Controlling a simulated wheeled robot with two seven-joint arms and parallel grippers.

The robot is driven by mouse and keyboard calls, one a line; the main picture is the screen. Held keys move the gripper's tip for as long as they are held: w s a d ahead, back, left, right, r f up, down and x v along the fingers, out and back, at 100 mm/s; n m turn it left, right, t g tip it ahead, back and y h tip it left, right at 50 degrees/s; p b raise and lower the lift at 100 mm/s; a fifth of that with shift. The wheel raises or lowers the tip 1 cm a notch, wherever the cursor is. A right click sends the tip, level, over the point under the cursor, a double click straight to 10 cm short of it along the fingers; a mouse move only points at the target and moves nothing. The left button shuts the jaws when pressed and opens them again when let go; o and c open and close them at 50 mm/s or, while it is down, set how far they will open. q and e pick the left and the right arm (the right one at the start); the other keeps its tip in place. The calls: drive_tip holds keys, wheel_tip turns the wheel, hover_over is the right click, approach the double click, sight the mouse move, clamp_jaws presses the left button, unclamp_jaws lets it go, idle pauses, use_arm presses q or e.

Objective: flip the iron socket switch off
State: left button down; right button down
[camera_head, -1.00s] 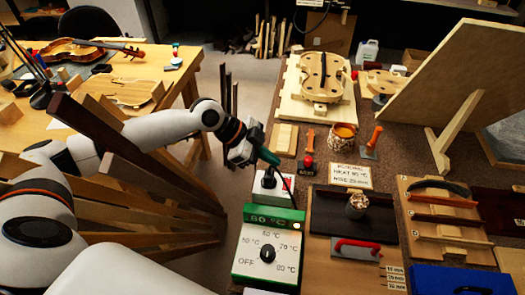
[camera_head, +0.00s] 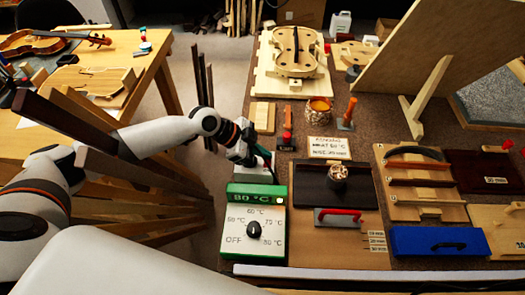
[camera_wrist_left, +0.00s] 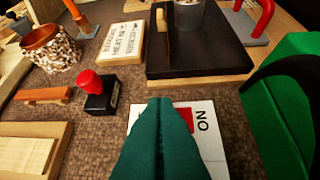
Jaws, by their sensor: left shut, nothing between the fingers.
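The iron socket switch is a white plate (camera_wrist_left: 208,140) marked ON, with a red rocker (camera_wrist_left: 186,117) partly hidden behind my fingers in the left wrist view. In the head view my gripper and arm mostly hide it. My left gripper (camera_head: 265,163) is shut and empty. Its green fingertips (camera_wrist_left: 165,102) point over the plate, beside the red rocker; I cannot tell whether they touch it. My right gripper is out of view.
The green-topped control box (camera_head: 256,193) with a dial stands just in front of the socket. A red-knobbed stamp (camera_wrist_left: 99,98), a patterned pot (camera_wrist_left: 48,47), a sign (camera_wrist_left: 122,42) and a dark plate (camera_head: 312,188) lie close by. Bare bench surface shows between them.

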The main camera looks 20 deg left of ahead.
use_arm(q)
drive_tip(key=shift+f+b, duration=0.35)
drive_tip(key=shift+f, duration=0.05)
drive_tip(key=shift+r, duration=0.2)
drive_tip(key=shift+s+p, duration=0.1)
drive_tip(key=shift+p, duration=0.25)
drive_tip(key=shift+s+d+p, duration=0.15)
drive_tip(key=shift+s+p, duration=0.15)
drive_tip(key=shift+s, duration=0.05)
drive_tip(key=shift+s+d, duration=0.1)
drive_tip(key=shift+s, duration=0.3)
drive_tip(key=shift+w+r, duration=0.1)
